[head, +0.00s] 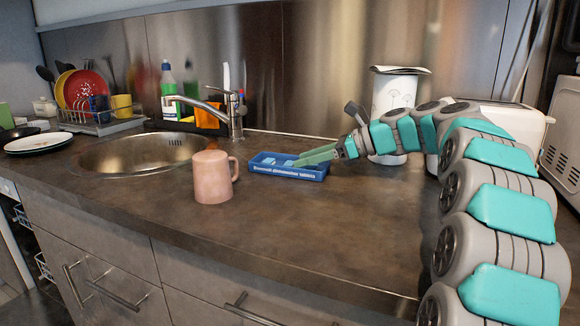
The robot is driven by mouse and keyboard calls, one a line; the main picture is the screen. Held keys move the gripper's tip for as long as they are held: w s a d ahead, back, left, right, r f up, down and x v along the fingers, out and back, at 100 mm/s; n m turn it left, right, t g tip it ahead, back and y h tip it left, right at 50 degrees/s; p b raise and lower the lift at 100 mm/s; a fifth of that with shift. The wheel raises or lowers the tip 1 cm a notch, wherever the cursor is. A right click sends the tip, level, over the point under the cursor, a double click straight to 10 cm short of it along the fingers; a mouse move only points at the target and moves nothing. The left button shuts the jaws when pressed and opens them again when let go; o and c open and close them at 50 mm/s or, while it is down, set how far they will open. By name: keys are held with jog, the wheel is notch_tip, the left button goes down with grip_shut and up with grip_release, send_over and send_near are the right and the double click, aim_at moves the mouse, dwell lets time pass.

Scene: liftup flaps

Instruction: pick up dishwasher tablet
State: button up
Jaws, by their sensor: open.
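A blue tray (290,172) with white lettering about dishwasher tablets on its front stands on the counter, right of the middle. Light blue tablets (281,162) show inside it, small and partly hidden. My gripper (306,159) reaches in from the right with its green fingers over the tray's right part. The fingers are open, and I see nothing held between them. Whether the fingertips touch a tablet cannot be told from this view.
Behind are the sink (140,153) and tap (236,115). A white patterned canister (393,95) stands behind my arm, with a white toaster (515,130) at the right. The front counter (310,235) is clear.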

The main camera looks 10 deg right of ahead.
jog(key=b+x, duration=0.1)
jog(key=x, duration=0.2)
jog(key=shift+s, duration=0.1)
jog(key=shift+d, duration=0.1)
grip_shut()
